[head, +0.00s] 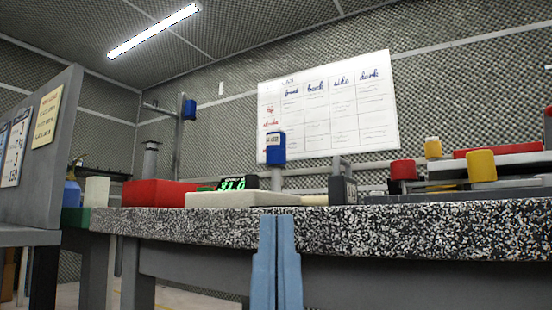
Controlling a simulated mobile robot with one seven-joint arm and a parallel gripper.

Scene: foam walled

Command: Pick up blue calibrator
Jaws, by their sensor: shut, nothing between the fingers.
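The speckled tabletop (400,229) spans the view, its thick front edge near my gripper. A pale slab (243,199), a red box (158,193) and a green-digit display (232,183) are left of centre.

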